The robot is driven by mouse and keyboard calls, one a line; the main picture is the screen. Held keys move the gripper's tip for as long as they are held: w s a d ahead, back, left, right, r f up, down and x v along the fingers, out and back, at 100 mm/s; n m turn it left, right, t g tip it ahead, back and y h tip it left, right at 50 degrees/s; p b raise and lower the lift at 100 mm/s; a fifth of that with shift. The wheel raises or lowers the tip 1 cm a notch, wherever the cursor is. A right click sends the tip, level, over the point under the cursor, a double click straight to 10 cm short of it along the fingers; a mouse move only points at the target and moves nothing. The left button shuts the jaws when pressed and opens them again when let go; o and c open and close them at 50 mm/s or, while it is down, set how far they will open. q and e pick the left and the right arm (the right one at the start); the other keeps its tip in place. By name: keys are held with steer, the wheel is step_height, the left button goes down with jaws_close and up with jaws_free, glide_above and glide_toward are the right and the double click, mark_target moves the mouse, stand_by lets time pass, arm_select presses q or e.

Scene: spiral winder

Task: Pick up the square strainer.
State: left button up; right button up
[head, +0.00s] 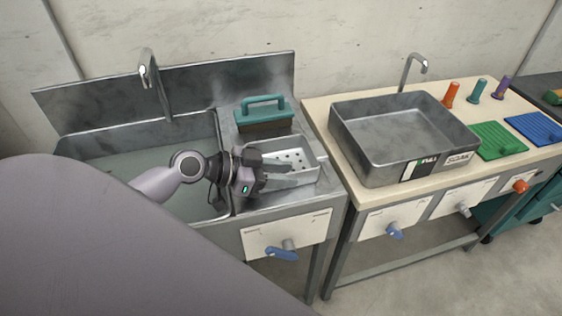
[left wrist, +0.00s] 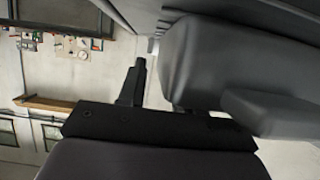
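The square strainer (head: 292,156) is a pale grey metal tray with round holes in its base. It sits on the steel ledge at the right of the sink in the head view. My left gripper (head: 291,173) reaches in from the left, over the strainer's near side. Its two fingers look apart, pointing right, and hide part of the near wall. I cannot tell whether they touch it. In the left wrist view, dark gripper parts fill much of the picture and the strainer is not seen. My right gripper is in neither view.
A teal-handled brush (head: 263,113) stands just behind the strainer. The steel sink (head: 100,140) with its tap (head: 149,72) lies left. A steel basin (head: 405,167) stands on the counter to the right, past a gap. Blue handles (head: 282,254) stick out below.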

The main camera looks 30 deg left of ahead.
arm_select(q)
jaws_close()
